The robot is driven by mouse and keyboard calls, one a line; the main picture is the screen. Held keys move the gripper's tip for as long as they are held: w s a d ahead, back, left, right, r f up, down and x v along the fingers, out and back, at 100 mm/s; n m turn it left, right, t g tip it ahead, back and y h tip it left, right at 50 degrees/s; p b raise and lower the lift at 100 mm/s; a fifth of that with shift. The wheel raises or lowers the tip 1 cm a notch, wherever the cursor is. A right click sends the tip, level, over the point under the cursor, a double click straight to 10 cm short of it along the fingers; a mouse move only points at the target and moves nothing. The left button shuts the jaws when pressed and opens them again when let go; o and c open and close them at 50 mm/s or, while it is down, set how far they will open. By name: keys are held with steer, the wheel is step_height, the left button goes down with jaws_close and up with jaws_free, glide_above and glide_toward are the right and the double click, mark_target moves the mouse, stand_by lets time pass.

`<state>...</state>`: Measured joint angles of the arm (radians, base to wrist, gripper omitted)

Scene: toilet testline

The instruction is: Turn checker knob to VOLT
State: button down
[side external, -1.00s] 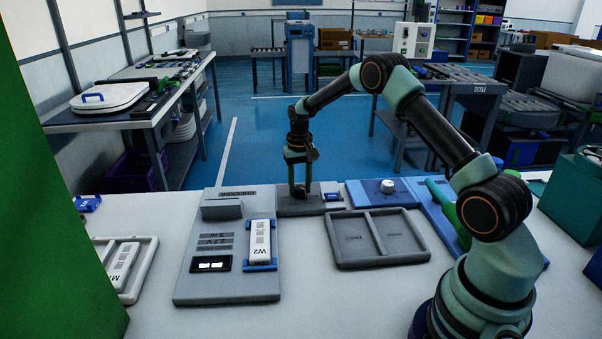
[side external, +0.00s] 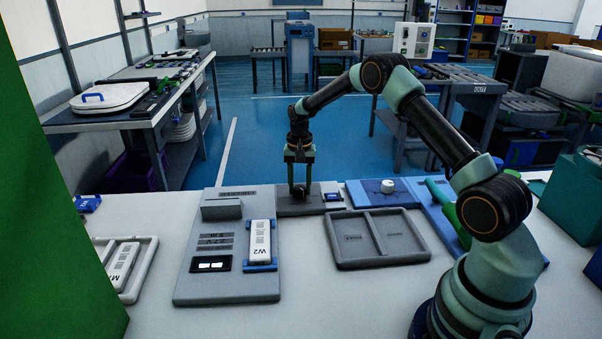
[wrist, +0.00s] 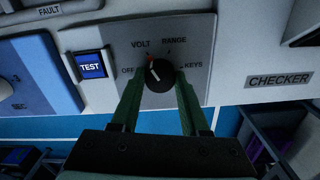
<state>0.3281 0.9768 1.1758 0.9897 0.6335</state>
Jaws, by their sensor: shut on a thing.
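The checker knob (wrist: 159,75) is a black round knob on a grey panel in the wrist view. Labels OFF, VOLT, RANGE and KEYS are printed around it. In the side external view my gripper (side external: 299,188) stands over the grey checker panel (side external: 283,207), and the knob there is mostly hidden between the fingers.
A blue TEST button (wrist: 91,66) sits left of the knob. A CHECKER label (wrist: 280,79) is on the right. In the side external view, a grey tester with a white W2 module (side external: 260,240) and an empty two-part tray (side external: 376,239) stand nearer the camera.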

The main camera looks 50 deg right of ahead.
mark_target(300, 188)
steer(key=shift+r, duration=0.1)
steer(key=shift+c, duration=2)
jaws_free()
step_height(300, 188, up, 12)
steer(key=shift+r, duration=0.1)
